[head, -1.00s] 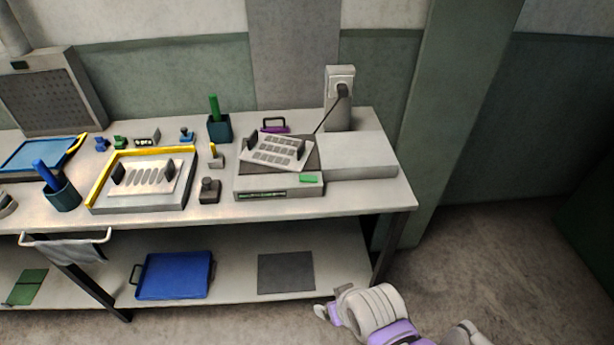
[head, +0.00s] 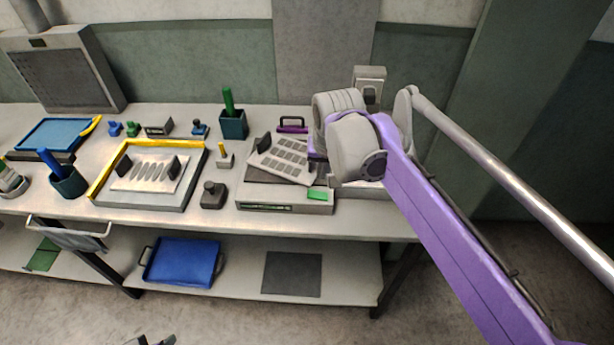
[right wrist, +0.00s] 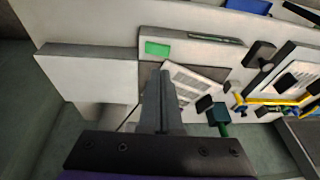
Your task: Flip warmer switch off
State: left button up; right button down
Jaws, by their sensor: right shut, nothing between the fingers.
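The warmer (head: 245,204) is a low grey box with a dark top on the bench. Its green switch (head: 320,193) sits at the right end of its front edge; it also shows in the right wrist view (right wrist: 157,48). I cannot tell the switch's position. A pale plate with grey squares (head: 283,157) lies tilted on top of the warmer. My right gripper (right wrist: 161,72) is shut and empty, over the warmer's right part, apart from the switch in the picture. In the head view my right wrist hides most of it. A grey part, probably my left gripper (head: 155,341), barely shows at the bottom edge.
A grey socket post (head: 369,82) stands behind my right arm. A dark cup with a green stick (head: 233,124), a purple-handled item (head: 292,125) and a small dark stamp (head: 213,194) stand around the warmer. A yellow-edged tray (head: 150,200) is to the left.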

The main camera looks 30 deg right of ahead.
jog(key=shift+w+d+r, duration=0.2)
jog(key=shift+w+r, duration=0.05)
jog(key=shift+w, duration=0.3)
jog(key=shift+w+d+r, duration=0.2)
jog(key=shift+w, duration=0.3)
jog(key=shift+s, duration=0.1)
send_near(313, 194)
jog(key=x, duration=0.5)
jog(key=shift+d, duration=0.25)
jog(key=shift+w+a+f+b, duration=0.1)
jog(key=shift+f+b, duration=0.05)
jog(key=shift+f, duration=0.2)
jog(key=shift+w+a+f+b, duration=0.1)
jog(key=shift+w+f+b, duration=0.05)
jog(key=shift+f, duration=0.25)
